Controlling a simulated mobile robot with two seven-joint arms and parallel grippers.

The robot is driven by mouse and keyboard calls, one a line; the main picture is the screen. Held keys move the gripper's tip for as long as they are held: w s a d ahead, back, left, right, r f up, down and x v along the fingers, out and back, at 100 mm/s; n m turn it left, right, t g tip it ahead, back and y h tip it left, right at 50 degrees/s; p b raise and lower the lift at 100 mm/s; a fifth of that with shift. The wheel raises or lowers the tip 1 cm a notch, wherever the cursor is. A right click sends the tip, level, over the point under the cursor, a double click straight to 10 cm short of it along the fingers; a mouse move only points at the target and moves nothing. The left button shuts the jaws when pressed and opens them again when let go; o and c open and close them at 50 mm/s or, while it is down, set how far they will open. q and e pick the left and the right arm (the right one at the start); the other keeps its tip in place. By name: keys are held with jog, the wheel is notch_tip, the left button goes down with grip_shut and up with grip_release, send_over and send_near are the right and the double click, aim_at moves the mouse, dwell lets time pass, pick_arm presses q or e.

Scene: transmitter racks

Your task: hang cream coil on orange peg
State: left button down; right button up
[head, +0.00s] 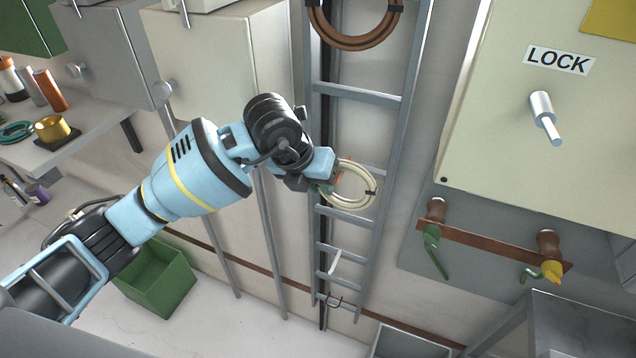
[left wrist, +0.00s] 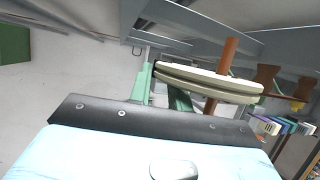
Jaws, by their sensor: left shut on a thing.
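The cream coil (head: 364,201) is a pale ring with a dark tie, in front of the grey ladder rack in the head view. My left gripper (head: 322,187) is shut on its left side. In the left wrist view the coil (left wrist: 208,82) is nearly edge-on, held at the green fingers (left wrist: 163,90). The orange peg (left wrist: 228,57) shows there on both sides of the coil. I cannot tell for certain whether it passes through the ring. In the head view the peg is mostly hidden by the gripper and coil. My right gripper is not in view.
A brown coil (head: 355,41) hangs higher on the ladder rack (head: 360,93). Below that, a brown rail (head: 490,245) holds wooden-handled tools. A green bin (head: 158,285) stands on the floor.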

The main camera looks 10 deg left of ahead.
pick_arm(q)
jog(key=c, duration=1.2)
grip_release()
jog(key=shift+r, duration=0.1)
jog(key=v, duration=0.7)
jog(key=shift+a+r, duration=0.15)
jog(key=shift+r, duration=0.15)
jog(key=shift+s, duration=0.2)
